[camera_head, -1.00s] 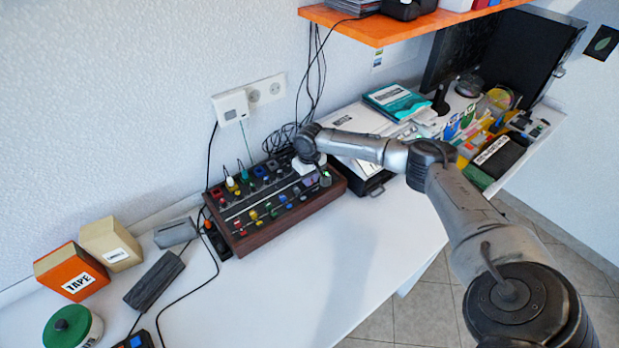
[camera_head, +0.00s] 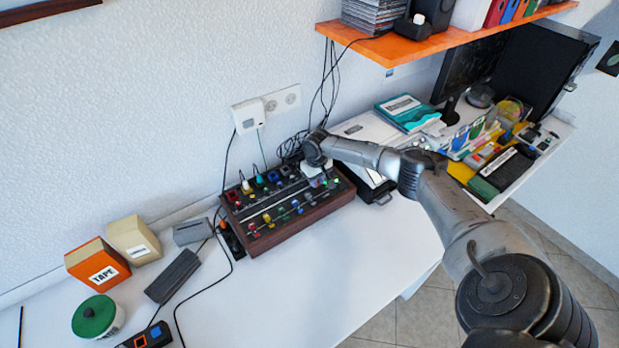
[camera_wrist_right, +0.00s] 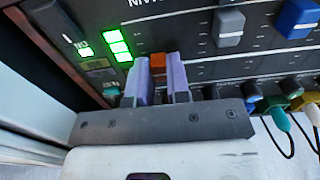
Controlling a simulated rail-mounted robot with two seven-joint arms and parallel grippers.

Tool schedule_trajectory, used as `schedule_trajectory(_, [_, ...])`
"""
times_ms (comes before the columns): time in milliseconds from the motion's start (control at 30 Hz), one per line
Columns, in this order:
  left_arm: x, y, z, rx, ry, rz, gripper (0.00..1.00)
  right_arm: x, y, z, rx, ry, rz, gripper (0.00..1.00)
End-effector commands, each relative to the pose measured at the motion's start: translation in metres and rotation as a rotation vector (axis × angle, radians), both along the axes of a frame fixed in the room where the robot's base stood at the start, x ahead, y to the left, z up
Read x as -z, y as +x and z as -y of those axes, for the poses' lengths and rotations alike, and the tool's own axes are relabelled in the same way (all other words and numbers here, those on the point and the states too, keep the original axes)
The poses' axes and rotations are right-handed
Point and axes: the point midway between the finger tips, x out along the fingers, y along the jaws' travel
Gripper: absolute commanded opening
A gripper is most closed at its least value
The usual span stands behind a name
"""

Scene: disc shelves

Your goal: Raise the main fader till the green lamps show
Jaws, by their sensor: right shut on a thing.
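The mixer console (camera_head: 285,226) with brown wooden sides sits on the white desk, its panel full of coloured caps. In the right wrist view, my right gripper (camera_wrist_right: 158,72) has its purple fingers shut on an orange-red fader cap (camera_wrist_right: 158,64). My left gripper is not in view.
A grey fader cap (camera_wrist_right: 229,27) and a blue one (camera_wrist_right: 297,18) stand to the right of the held cap. Plugged cables (camera_wrist_right: 278,120) are along the panel edge.

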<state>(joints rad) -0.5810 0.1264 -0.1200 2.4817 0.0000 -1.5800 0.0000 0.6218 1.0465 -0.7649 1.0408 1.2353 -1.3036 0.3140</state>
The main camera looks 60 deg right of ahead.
Motion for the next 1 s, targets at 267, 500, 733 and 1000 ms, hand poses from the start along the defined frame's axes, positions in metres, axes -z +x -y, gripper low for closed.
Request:
schedule_trajectory(267, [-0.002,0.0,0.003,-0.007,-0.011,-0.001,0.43,0.0,-0.001,0.002,0.003,0.002,0.0,0.0])
schedule_trajectory(500, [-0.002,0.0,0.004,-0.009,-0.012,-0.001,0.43,0.0,-0.001,0.002,0.003,0.001,0.0,0.3])
schedule_trajectory(733, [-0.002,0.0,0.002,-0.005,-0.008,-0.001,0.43,0.0,-0.002,0.002,0.003,0.001,0.0,0.43])
schedule_trajectory(1000, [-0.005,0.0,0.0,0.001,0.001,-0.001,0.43,-0.01,-0.002,0.003,0.004,0.001,0.0,0.43])
